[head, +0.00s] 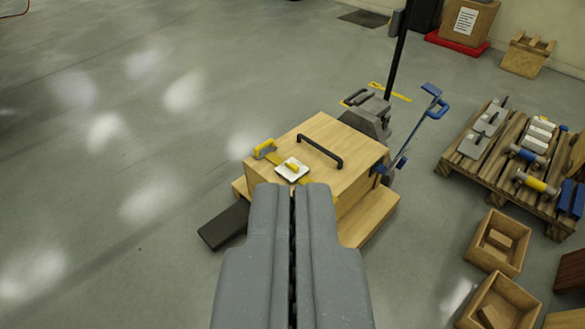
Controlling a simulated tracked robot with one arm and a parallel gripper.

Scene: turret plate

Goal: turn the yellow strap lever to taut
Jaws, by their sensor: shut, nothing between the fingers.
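The yellow strap lever (292,167) sits on a small white plate (285,174) on top of a wooden box (323,130). My gripper (292,188) is shut and empty, in the lower middle of the view. Its tips appear just below the plate in the picture and hide part of the box front. I cannot tell how far apart they are in depth.
A black handle (320,151) rises from the box top. A blue-handled trolley (433,105) and dark post (397,50) stand behind. A pallet (477,167) with tools and open crates (499,242) are at right. The floor at left is clear.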

